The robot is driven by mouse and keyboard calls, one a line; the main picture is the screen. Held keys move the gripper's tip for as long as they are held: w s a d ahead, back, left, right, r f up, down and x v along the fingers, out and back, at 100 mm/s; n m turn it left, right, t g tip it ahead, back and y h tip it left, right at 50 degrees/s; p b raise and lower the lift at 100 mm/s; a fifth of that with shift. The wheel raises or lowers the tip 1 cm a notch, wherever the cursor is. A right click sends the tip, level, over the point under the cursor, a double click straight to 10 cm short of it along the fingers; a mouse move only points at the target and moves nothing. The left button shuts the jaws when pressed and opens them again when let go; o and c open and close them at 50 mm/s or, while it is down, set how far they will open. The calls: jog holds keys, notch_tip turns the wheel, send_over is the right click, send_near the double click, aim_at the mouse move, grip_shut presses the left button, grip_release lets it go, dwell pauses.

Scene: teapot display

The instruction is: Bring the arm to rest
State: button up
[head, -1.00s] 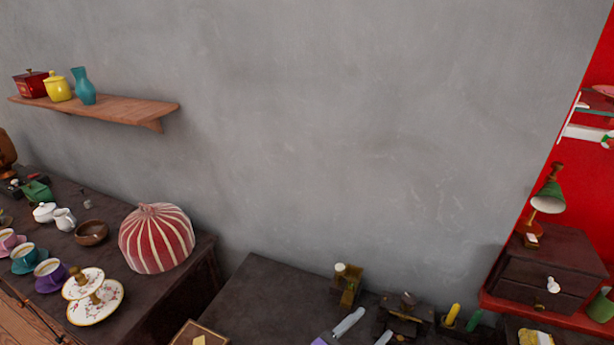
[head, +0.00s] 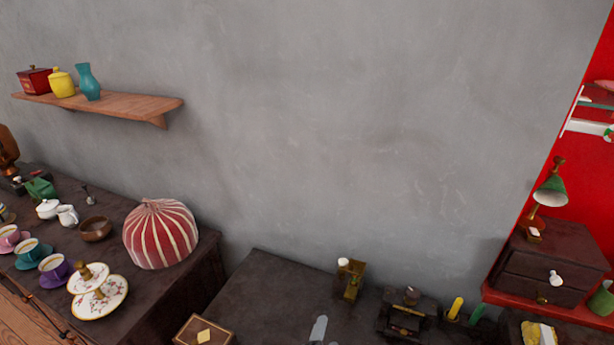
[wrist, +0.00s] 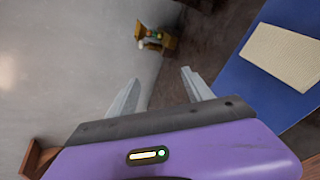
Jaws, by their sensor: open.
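My gripper (wrist: 160,84) shows in the wrist view with its two pale fingers spread apart and nothing between them. Its purple body fills the bottom of that view. In the head view a pale finger of my gripper (head: 320,330) pokes up at the bottom edge, in front of the dark table (head: 265,290); the rest of the arm is out of frame. A brass holder with a white-topped item (head: 350,279) stands at the table's back. A similar brass item (wrist: 157,40) appears beyond the fingers in the wrist view, apart from them.
A left counter holds a striped red dome (head: 160,234), cups and a tiered plate stand (head: 98,297). A wooden shelf (head: 130,106) juts from the wall. A small drawer chest (head: 560,262) stands right. The wrist view shows a cream block (wrist: 283,56) on a blue surface (wrist: 235,88).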

jog(key=s+d+f+m+y+b, duration=0.1)
jog(key=s+m+y+b, duration=0.2)
jog(key=s+m+y, duration=0.75)
jog(key=s+d+r+m+t+h+b, duration=0.2)
jog(key=s+d+r+m+h, duration=0.3)
jog(key=s, duration=0.6)
jog(key=s+d+r+m+t+h+b, duration=0.15)
jog(key=s+d+r+m, duration=0.25)
jog(key=s+d+r, duration=0.45)
jog(key=s+f+m+g+b, duration=0.1)
jog(key=s+f+b, duration=0.1)
jog(key=s, duration=0.6)
jog(key=shift+s+d+f+g+h, duration=0.35)
jog(key=shift+s+d+f+h, duration=0.05)
jog(key=shift+f, duration=0.1)
dwell(3.4)
